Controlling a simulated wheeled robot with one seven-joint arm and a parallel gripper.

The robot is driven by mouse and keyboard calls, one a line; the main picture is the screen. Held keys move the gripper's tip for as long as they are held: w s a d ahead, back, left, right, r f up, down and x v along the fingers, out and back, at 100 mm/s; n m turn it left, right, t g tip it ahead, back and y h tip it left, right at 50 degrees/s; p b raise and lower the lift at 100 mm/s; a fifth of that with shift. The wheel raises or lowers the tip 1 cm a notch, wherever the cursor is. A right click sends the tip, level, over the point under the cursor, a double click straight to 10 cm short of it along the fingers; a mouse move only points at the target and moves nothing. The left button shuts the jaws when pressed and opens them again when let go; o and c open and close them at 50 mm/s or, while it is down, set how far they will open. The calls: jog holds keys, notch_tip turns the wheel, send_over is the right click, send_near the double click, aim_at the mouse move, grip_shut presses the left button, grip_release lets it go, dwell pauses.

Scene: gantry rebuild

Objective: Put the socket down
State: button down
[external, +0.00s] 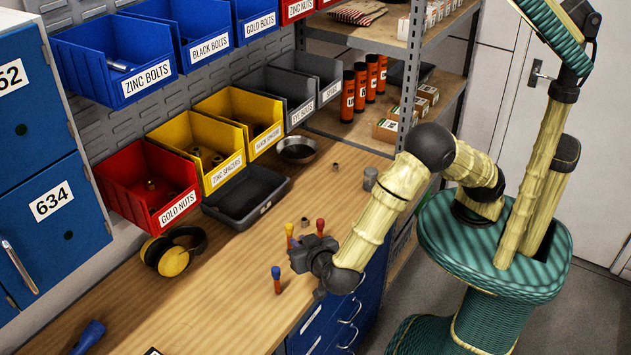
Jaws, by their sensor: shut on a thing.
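My gripper (300,254) is low over the front part of the wooden bench (235,270), among several small upright pieces. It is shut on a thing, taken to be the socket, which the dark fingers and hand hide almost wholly. I cannot tell whether the held thing touches the bench. A blue-topped piece (276,279) stands just left of the gripper. A yellow-topped piece (289,236) and a red-topped piece (320,227) stand close behind it. A small metal piece (304,222) is behind these. Another small metal cylinder (335,167) stands farther back.
A black tray (246,196), a dark round dish (298,150) and yellow earmuffs (174,262) lie along the back. A grey cylinder (370,178) stands near my forearm. Labelled bins hang above. A blue flashlight (88,336) lies front left. The bench's left middle is clear.

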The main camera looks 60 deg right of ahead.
jog(key=w+d+r+n+y, duration=0.1)
jog(key=w+d+n+y, duration=0.1)
jog(key=w+d, duration=1.8)
jog(key=d+f+n+y, duration=0.1)
jog(key=d+f, duration=0.1)
jog(key=d, duration=0.4)
jog(key=d+f+n+t+y, duration=0.1)
jog(key=d+f+y, duration=0.1)
jog(key=d, duration=0.4)
jog(key=d+f+n+y, duration=0.1)
jog(key=d+f, duration=0.1)
jog(key=d, duration=0.4)
jog(key=shift+w+d+f+n+t+y, duration=0.1)
jog(key=shift+f+n+t+y, duration=0.2)
jog(key=shift+n, duration=0.1)
jog(key=shift+s+d+f, duration=0.1)
jog(key=shift+s+d, duration=0.1)
jog(key=shift+s, duration=0.05)
